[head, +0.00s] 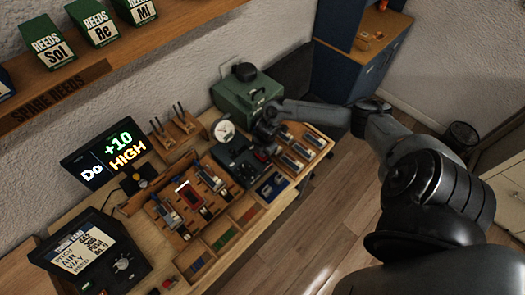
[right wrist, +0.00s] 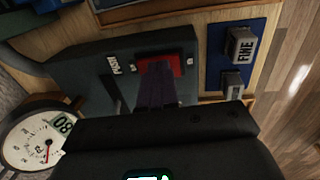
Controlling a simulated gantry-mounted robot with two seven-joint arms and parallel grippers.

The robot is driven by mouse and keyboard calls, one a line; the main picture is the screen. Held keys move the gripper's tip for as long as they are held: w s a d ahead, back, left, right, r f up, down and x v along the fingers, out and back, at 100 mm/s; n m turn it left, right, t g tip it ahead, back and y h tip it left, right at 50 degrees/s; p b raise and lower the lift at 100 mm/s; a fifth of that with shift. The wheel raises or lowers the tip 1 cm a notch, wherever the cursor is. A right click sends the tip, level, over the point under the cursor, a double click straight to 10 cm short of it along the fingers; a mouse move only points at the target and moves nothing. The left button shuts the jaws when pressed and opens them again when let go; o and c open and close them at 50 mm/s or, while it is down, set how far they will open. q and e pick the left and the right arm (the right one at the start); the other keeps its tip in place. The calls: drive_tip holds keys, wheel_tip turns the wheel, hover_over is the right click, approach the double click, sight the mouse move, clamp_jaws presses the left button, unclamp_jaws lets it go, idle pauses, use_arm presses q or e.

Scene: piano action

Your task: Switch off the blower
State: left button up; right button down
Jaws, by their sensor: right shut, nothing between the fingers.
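A dark grey box (right wrist: 75,65) with a red switch (right wrist: 176,62) fills much of the right wrist view; in the head view the box (head: 236,158) stands in front of a green case. My right gripper is shut and empty. Its dark fingers (right wrist: 156,72) reach over the red switch in the right wrist view and hide part of it; I cannot tell whether they touch it. In the head view the right gripper (head: 264,151) is just above the box's right side. Whether the switch is on or off is unclear. My left gripper is not in view.
The green case (head: 240,98) stands behind the box. A round gauge (head: 223,130) is at the box's left. A reed rack (head: 302,146) lies to the right, and a blue mat (head: 272,187) with small blocks in front. A lit display (head: 105,158) stands left.

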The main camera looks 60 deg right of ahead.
sight(266, 158)
drive_tip(key=shift+r, duration=0.1)
drive_tip(key=r+p, duration=0.4)
drive_tip(key=shift+s+r+p, duration=0.1)
drive_tip(key=shift+s+p, duration=0.1)
drive_tip(key=shift+p, duration=0.15)
wheel_tip(266, 158, up, 10)
drive_tip(key=s, duration=0.1)
drive_tip(key=shift+a+f+b, duration=0.25)
drive_tip(key=shift+b, duration=0.05)
drive_tip(key=shift+s, duration=0.1)
drive_tip(key=shift+w+a+b, duration=0.15)
drive_tip(key=shift+w+b, duration=0.6)
drive_tip(key=shift+b, duration=0.1)
